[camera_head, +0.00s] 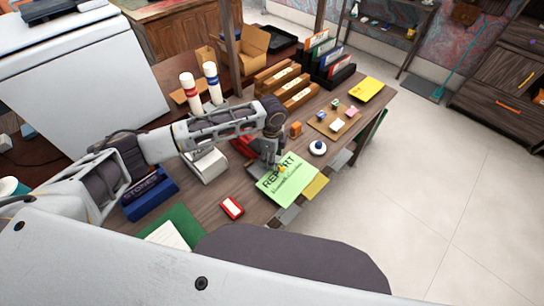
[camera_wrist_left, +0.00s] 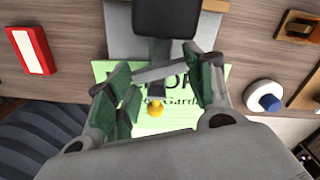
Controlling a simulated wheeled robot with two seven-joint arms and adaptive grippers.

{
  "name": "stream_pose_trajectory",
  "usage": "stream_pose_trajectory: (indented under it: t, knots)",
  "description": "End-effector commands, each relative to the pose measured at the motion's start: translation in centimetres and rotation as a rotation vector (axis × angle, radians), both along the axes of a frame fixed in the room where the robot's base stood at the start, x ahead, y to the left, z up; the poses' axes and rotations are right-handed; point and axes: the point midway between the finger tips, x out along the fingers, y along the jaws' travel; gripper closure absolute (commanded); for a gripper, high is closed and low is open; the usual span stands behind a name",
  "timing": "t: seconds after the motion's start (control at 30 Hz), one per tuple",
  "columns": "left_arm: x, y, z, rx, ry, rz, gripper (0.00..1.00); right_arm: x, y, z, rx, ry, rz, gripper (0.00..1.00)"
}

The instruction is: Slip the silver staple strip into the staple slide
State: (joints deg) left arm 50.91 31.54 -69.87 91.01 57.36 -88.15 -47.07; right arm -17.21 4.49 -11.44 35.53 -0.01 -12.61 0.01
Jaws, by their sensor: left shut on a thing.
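My left gripper (camera_head: 271,158) hangs over the far left edge of the green report sheet (camera_head: 287,181). In the left wrist view its green-padded fingers (camera_wrist_left: 160,88) are shut on a slim grey bar (camera_wrist_left: 160,71), which looks like the silver staple strip. The bar runs slantwise between the pads. A dark block with a narrower grey end (camera_wrist_left: 165,20) lies just beyond the bar. I cannot tell whether it is the staple slide or whether the bar touches it. A red object (camera_head: 243,146), partly behind my arm, stands beside the gripper. My right gripper is not in view.
A yellow knob (camera_head: 283,168) rests on the report sheet. A white and blue round item (camera_head: 318,147) stands to its right, a red box (camera_head: 232,207) to its lower left. Wooden organisers (camera_head: 285,85) stand behind. The desk's right edge drops to open floor.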

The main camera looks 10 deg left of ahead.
Motion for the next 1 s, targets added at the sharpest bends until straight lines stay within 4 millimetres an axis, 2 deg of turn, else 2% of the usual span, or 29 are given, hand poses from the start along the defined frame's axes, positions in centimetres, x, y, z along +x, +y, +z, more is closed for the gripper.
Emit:
stream_pose_trajectory:
  t: [0.73,0.77,0.8,0.9,1.0]
  knots:
    - [-0.01,0.01,-0.92,0.000,0.000,0.001,0.67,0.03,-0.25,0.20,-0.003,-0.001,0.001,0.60]
    - [0.00,0.01,-0.94,0.000,0.000,0.001,0.46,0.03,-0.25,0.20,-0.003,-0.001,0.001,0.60]
    - [0.01,0.01,-0.93,0.000,-0.001,0.001,0.41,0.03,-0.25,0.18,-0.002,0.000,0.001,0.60]
    - [0.01,0.01,-0.93,0.000,0.000,0.001,0.28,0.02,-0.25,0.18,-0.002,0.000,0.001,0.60]
    - [0.01,0.02,-0.92,0.000,-0.001,0.001,0.26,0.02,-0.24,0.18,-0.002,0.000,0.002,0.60]
